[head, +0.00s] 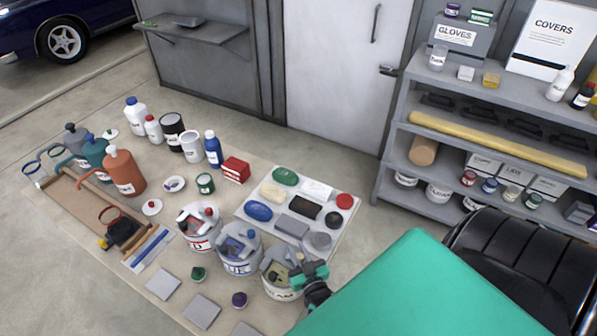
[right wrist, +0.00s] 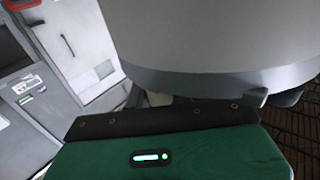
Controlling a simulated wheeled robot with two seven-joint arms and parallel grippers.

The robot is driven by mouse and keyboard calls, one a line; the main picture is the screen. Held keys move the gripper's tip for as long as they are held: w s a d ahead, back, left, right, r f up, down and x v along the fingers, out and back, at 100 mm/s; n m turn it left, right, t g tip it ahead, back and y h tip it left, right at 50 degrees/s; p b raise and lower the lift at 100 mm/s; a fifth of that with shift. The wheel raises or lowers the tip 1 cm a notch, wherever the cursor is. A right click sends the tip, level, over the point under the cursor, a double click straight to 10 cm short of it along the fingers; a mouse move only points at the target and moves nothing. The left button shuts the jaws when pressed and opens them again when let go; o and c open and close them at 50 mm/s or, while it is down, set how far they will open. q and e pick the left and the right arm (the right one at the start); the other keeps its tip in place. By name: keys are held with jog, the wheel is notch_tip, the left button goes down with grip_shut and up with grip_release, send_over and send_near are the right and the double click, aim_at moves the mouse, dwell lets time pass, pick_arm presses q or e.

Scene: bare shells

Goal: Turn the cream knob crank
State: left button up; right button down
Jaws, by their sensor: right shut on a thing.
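The cream can (head: 276,290), with part of its label "EAM" readable, stands upright at the right end of a row of three cans. Its open top shows a dark and yellowish inside. My right gripper (head: 302,273) is at the right side of its top, shut on the cream knob crank, which is mostly hidden by the jaws. In the right wrist view, my green gripper body fills the bottom, and a large grey rounded surface covers the top; the fingertips and knob are not clear there. My left gripper is not in view.
The blue can (head: 238,268) stands close on the left, with the red can (head: 197,243) beyond. A white board (head: 337,240) with several coloured items lies behind. Grey tiles (head: 202,311) lie in front. A grey shelf (head: 395,140) and a black seat (head: 520,250) are at right.

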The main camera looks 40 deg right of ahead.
jog(key=shift+w+r, duration=0.1)
jog(key=c, duration=1.2)
grip_release()
jog(key=shift+c, duration=0.2)
jog(key=shift+s+a, duration=0.15)
jog(key=shift+s, duration=0.3)
jog(key=p+v, duration=0.1)
jog(key=v, duration=1.2)
jog(key=shift+p, duration=0.3)
jog(key=shift+w, duration=0.15)
jog(key=shift+c, duration=0.2)
